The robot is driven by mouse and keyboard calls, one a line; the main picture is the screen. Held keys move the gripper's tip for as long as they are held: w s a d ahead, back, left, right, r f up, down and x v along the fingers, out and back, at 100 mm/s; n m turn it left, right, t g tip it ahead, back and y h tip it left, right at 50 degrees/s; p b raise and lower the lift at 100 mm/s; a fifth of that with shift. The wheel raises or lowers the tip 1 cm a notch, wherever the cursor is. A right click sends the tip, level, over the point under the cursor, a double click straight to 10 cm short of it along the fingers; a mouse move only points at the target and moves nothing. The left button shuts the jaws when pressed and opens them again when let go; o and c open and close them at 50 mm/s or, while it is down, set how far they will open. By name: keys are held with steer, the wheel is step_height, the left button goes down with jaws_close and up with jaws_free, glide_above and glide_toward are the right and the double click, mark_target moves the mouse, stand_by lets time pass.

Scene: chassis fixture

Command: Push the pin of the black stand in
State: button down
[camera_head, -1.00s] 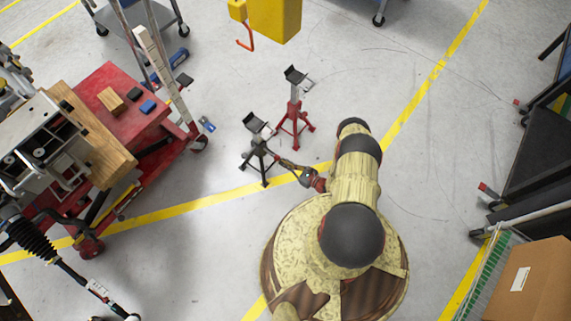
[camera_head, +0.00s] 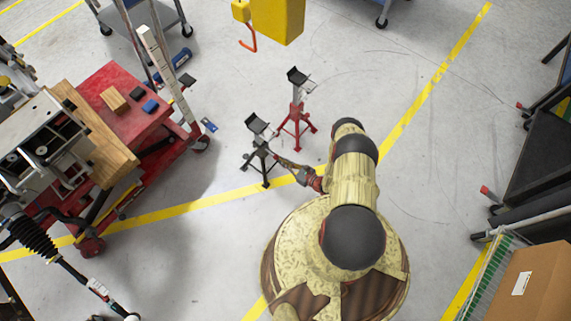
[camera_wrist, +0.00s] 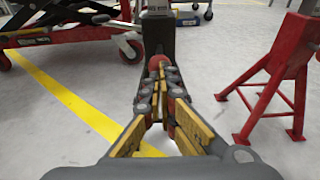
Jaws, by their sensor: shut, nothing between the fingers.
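The black stand (camera_head: 256,125) stands upright on its legs near the middle of the head view. My gripper (camera_head: 278,159) reaches it from the lower right, its tip at the stand's column. In the wrist view my gripper (camera_wrist: 160,78) is shut and empty, pointing straight at the dark column of the black stand (camera_wrist: 157,38). A small red piece (camera_wrist: 157,62) shows between the fingertips and the column; I cannot tell whether it is the pin's end. The fingertips hide the rest of that spot, so I cannot tell whether they touch.
A red stand (camera_head: 297,108) stands close behind, on the right in the wrist view (camera_wrist: 285,75). A red cart (camera_head: 118,125) with wooden blocks is to the left. A yellow hoist part (camera_head: 275,18) with an orange hook is at the top.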

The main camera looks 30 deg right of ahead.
steer(key=shift+r+x, duration=0.15)
steer(key=shift+x, duration=0.6)
steer(key=shift+r+x, duration=0.15)
steer(key=shift+x, duration=0.55)
steer(key=v, duration=1.1)
steer(key=shift+f+p, duration=0.3)
steer(key=shift+s, duration=0.1)
